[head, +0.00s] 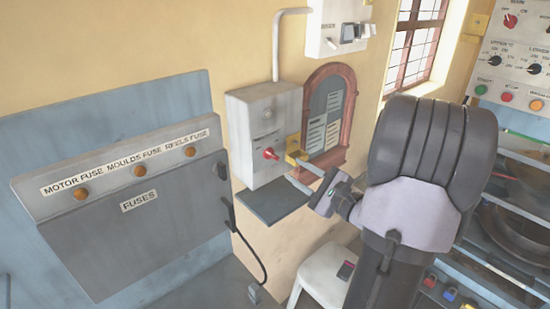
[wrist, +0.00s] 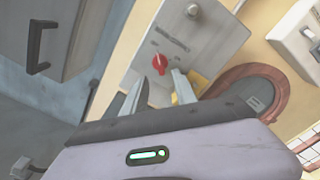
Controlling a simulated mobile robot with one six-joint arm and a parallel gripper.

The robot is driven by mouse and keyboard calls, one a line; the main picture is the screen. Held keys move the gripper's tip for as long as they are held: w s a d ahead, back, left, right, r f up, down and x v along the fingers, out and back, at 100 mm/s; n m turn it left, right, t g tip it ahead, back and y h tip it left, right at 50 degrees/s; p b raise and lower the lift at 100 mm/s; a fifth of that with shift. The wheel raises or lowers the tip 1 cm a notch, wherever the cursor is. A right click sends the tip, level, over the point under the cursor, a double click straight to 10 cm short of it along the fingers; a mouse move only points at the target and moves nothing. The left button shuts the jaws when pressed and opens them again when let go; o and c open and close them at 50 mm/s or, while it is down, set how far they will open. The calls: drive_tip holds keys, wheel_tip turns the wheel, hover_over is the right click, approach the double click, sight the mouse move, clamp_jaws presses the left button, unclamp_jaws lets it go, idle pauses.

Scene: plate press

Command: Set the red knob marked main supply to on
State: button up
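The red knob (head: 271,153) sits on the front of a grey wall box (head: 258,112). It also shows in the wrist view (wrist: 160,63), just beyond my fingertips. Small lettering sits above it there, too blurred to read fully, and a mark lies near its left side. I cannot tell for sure which setting the knob points to. My gripper (head: 292,170) is open and empty, to the right of and below the knob in the head view. In the wrist view its two fingers (wrist: 158,80) point toward the knob, apart from it, with the knob between their lines.
A yellow bracket (head: 296,150) stands right beside the knob. A dark shelf (head: 270,202) juts out below the box. The grey fuse cabinet (head: 130,215) with its handle is to the left.

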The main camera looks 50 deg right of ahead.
sight(275, 157)
drive_tip(key=w, duration=0.5)
drive_tip(key=w+d, duration=0.1)
drive_tip(key=w, duration=0.2)
drive_tip(key=shift+w, duration=0.15)
clamp_jaws()
